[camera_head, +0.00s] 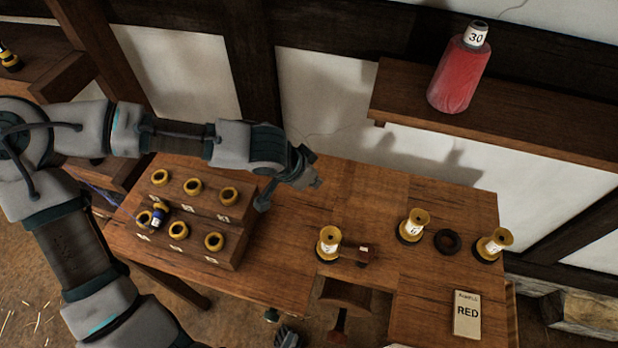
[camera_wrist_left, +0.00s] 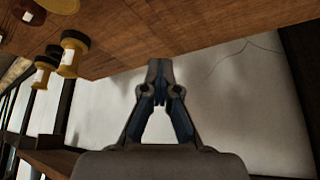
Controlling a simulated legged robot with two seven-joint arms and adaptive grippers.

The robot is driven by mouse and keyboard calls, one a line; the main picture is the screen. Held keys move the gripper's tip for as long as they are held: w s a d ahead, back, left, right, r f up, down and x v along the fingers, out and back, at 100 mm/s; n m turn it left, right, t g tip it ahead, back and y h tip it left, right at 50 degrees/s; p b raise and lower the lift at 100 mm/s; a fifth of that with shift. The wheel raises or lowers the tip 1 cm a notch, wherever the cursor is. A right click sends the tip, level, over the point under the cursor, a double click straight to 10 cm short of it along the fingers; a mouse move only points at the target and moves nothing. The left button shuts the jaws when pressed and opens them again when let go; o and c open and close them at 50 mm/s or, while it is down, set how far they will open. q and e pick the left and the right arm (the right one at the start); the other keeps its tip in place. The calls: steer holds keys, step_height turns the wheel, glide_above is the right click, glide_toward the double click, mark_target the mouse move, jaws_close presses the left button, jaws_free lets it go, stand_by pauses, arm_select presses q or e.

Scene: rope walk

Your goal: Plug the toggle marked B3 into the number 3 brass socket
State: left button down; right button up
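A blue toggle (camera_head: 155,219) with a white label sits at the left end of the lower row of a wooden block (camera_head: 232,260), against a brass ring. Its mark is too small to read, and I cannot tell whether it is seated. The block carries two rows of brass sockets, including the upper middle one (camera_head: 193,186); their number plates are unreadable. My left gripper (camera_head: 309,181) is above the bench to the right of the block, away from the toggle. In the left wrist view its fingertips (camera_wrist_left: 158,92) meet with nothing visible between them.
Brass-and-white spools, including one (camera_head: 328,244), and a dark ring (camera_head: 447,242) stand on the bench to the right. A card reading RED (camera_head: 467,314) lies at the front right. A red bottle labelled 30 (camera_head: 458,75) stands on a shelf (camera_head: 500,121) above.

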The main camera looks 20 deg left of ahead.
arm_select(q)
steer(key=w+d+b, duration=0.3)
steer(key=d+b, duration=0.1)
steer(key=d, duration=0.4)
steer(key=shift+w, duration=0.25)
stand_by(1.7)
steer(key=shift+d, duration=0.1)
stand_by(0.5)
